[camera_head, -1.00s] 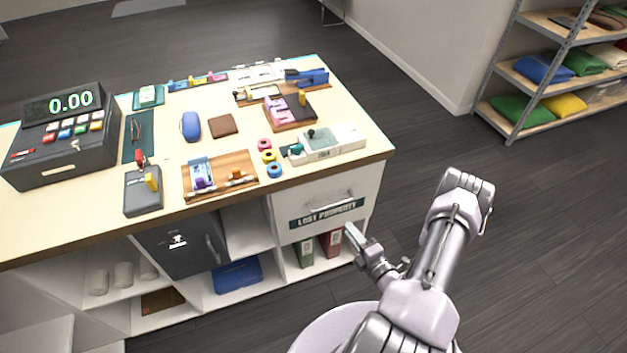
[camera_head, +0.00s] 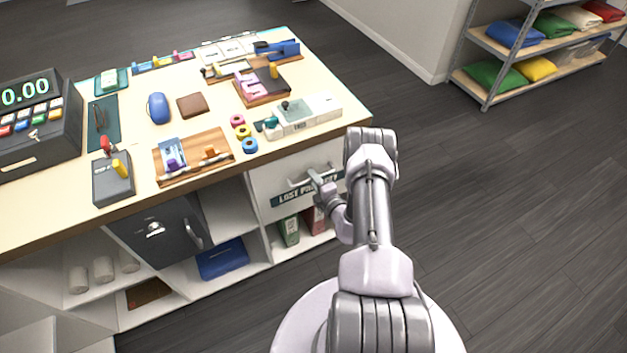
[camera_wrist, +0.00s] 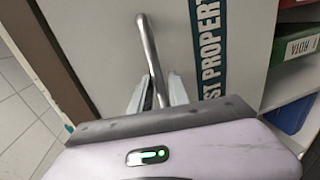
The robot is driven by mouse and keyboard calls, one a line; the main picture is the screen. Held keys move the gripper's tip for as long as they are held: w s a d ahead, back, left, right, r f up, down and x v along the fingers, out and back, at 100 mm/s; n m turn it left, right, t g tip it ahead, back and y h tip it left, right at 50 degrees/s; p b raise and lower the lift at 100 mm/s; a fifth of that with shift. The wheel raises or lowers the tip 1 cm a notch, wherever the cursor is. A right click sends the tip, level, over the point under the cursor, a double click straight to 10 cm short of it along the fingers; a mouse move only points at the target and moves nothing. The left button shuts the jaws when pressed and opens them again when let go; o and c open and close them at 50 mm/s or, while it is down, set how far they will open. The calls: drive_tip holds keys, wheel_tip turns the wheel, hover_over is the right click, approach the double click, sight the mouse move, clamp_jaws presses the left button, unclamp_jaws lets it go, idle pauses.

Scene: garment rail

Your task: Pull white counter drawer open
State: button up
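The white drawer (camera_head: 268,179) sits under the right end of the counter, with a dark "LOST PROPERTY" label (camera_head: 296,196) and a metal bar handle (camera_head: 308,177). The drawer front looks flush with the counter. My gripper (camera_head: 316,178) is at the handle in the head view. In the wrist view, the handle (camera_wrist: 150,50) runs down between the two fingers of my gripper (camera_wrist: 158,88). The fingers stand on either side of the bar, with a small gap seeming to show, so they look open. The handle's lower end is hidden by my gripper body.
The wooden counter top (camera_head: 335,133) overhangs the drawer. A dark door with a handle (camera_head: 165,240) is to the left, and binders (camera_head: 289,231) stand on the shelf below. Open floor lies to the right, with a shelf rack (camera_head: 487,95) farther back.

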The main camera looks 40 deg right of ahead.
drive_tip(key=shift+c, duration=0.2)
clamp_jaws()
idle(1.3)
